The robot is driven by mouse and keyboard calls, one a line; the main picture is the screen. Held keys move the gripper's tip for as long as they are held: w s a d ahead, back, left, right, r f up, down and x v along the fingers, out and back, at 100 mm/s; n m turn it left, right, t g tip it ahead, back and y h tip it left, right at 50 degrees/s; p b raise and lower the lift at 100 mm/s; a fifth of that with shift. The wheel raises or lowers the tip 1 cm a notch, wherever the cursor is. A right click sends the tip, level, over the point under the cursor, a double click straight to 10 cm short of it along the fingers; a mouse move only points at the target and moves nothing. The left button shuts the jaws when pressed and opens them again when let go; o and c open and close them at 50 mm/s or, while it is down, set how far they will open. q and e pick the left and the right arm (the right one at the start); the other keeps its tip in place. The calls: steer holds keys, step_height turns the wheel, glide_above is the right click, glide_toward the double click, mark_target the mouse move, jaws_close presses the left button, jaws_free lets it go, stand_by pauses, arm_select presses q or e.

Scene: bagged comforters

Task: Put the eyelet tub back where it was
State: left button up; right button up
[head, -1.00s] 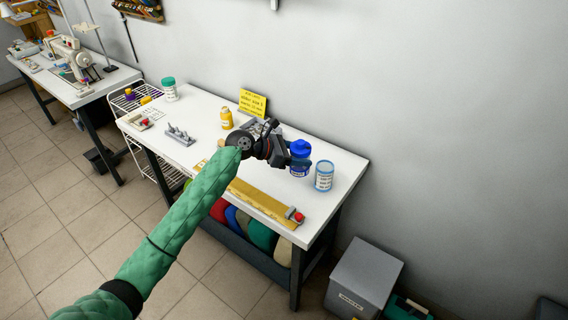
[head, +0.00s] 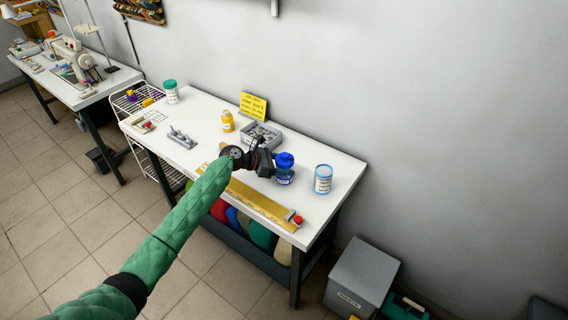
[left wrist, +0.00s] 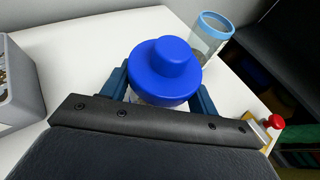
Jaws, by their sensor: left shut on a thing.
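My left gripper (head: 273,168) is shut on a blue-lidded tub (head: 285,175) over the right part of the white table (head: 330,158). The tub stands upright between the fingers, and its round blue lid (left wrist: 165,68) fills the middle of the left wrist view. I cannot tell whether its base touches the table, and its label is too small to read. A clear tub with a light blue rim (head: 323,178) stands to its right, apart from it; it also shows in the left wrist view (left wrist: 210,38). My right gripper is not in view.
A grey bin of small metal parts (head: 262,135) stands behind the gripper, near a yellow sign (head: 254,105). A yellow bottle (head: 228,121) and a green-lidded tub (head: 171,91) stand farther left. A yellow ruler (head: 262,204) lies along the front edge. The table's back right is clear.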

arm_select(q)
steer(key=shift+f, duration=0.1)
steer(key=o, duration=1)
steer(key=shift+f, duration=0.1)
steer(key=shift+o, duration=0.3)
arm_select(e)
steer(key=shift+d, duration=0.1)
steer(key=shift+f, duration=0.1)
arm_select(q)
steer(key=shift+a, duration=0.15)
steer(key=b+v, duration=0.3)
steer(key=v, duration=0.9)
steer(key=shift+b, duration=0.35)
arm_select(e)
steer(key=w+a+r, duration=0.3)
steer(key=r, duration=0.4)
arm_select(q)
steer(key=shift+s, duration=0.1)
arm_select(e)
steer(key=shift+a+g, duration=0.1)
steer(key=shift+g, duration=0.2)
